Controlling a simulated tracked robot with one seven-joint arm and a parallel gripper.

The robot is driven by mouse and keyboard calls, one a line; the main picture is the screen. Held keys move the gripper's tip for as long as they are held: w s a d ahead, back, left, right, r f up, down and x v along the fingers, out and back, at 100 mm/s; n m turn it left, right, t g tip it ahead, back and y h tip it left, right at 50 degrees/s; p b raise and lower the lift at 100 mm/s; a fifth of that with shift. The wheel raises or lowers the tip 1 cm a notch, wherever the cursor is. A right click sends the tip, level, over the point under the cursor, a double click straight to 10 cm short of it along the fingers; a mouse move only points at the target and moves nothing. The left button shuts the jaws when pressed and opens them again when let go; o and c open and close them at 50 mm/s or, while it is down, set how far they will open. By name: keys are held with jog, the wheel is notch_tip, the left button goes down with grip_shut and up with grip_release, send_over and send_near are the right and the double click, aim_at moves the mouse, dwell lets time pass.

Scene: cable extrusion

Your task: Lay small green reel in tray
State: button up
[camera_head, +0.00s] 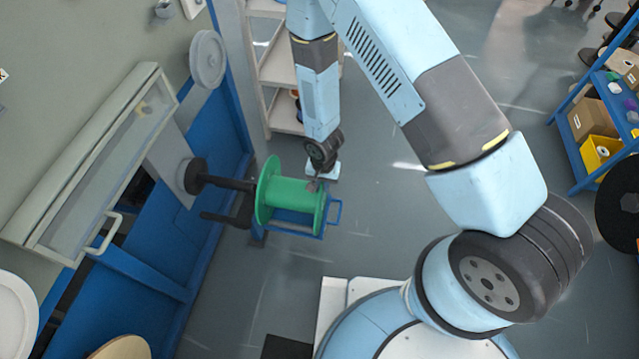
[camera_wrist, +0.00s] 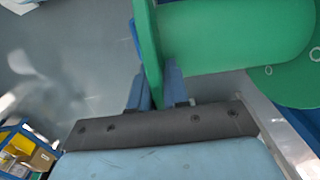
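The small green reel (camera_head: 290,191) lies with its axis roughly level in the middle of the head view, a wide flange at each end. A blue tray (camera_head: 292,223) with an open handle at its right end shows just below the reel; I cannot tell whether they touch. My gripper (camera_head: 318,186) points down at the reel's right flange. In the wrist view the reel (camera_wrist: 235,35) fills the upper right, and my gripper (camera_wrist: 158,95) has its blue fingers on both sides of one thin flange, closed against it. The reel's underside is hidden.
A dark bar (camera_head: 228,182) reaches from the blue machine (camera_head: 150,255) to the reel's left flange, with another dark bar below. A shelf rack (camera_head: 281,68) stands behind. A blue shelf with boxes (camera_head: 592,120) is at the right. The grey floor between is clear.

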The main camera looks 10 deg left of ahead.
jog(key=o, duration=0.5)
notch_tip(320, 180, up, 14)
jog(key=shift+f, duration=0.2)
dwell(0.6)
